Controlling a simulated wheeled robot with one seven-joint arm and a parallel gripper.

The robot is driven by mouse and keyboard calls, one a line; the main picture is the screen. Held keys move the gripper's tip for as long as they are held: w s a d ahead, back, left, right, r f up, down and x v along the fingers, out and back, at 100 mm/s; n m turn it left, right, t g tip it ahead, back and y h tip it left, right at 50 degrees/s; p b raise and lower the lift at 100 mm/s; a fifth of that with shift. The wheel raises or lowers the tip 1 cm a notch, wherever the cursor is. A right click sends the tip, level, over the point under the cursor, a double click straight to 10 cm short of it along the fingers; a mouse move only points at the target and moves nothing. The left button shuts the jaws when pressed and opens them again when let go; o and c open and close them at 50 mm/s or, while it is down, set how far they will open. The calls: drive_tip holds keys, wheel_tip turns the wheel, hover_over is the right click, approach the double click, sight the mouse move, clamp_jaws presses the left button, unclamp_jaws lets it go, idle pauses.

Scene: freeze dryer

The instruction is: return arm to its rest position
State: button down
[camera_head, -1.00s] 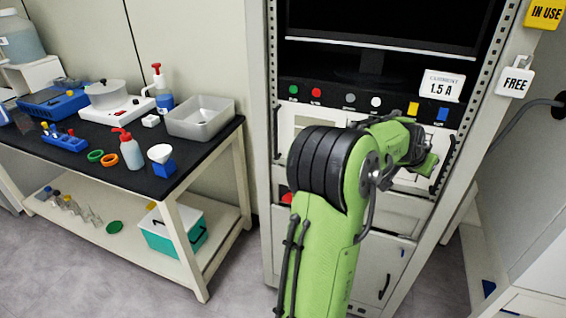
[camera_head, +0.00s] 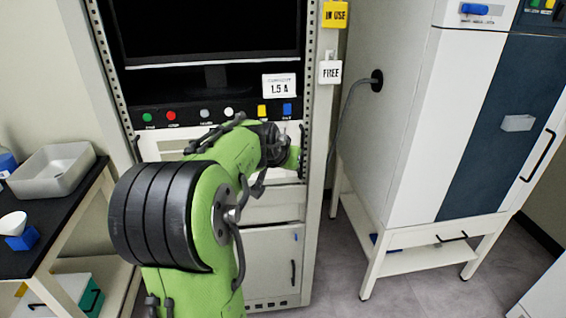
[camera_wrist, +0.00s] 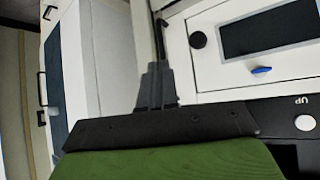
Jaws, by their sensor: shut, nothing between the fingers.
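My green arm stands in the middle of the head view, bent at a black ribbed joint, in front of the rack cabinet (camera_head: 318,150). Its far end is by the rack's panels, and the fingers are hidden there. In the wrist view my gripper (camera_wrist: 158,82) shows dark fingers close together, with nothing between them. Behind the fingers, the wrist view shows a white panel with a dark window (camera_wrist: 270,30) and a blue knob (camera_wrist: 261,70). I cannot tell whether the fingers touch anything.
A tall white and dark blue cabinet (camera_head: 405,120) stands on a white frame at right. A black-topped bench (camera_head: 40,245) with a grey tray (camera_head: 50,180) is at left. FREE (camera_head: 330,72) and IN USE (camera_head: 335,14) tags hang by the rack. Grey floor shows between rack and cabinet.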

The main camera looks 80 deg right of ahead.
drive_tip(key=shift+s+a+r, duration=0.2)
drive_tip(key=shift+a+r, duration=0.35)
drive_tip(key=shift+s+a+r, duration=0.15)
drive_tip(key=shift+a+r, duration=0.35)
drive_tip(key=shift+a, duration=0.05)
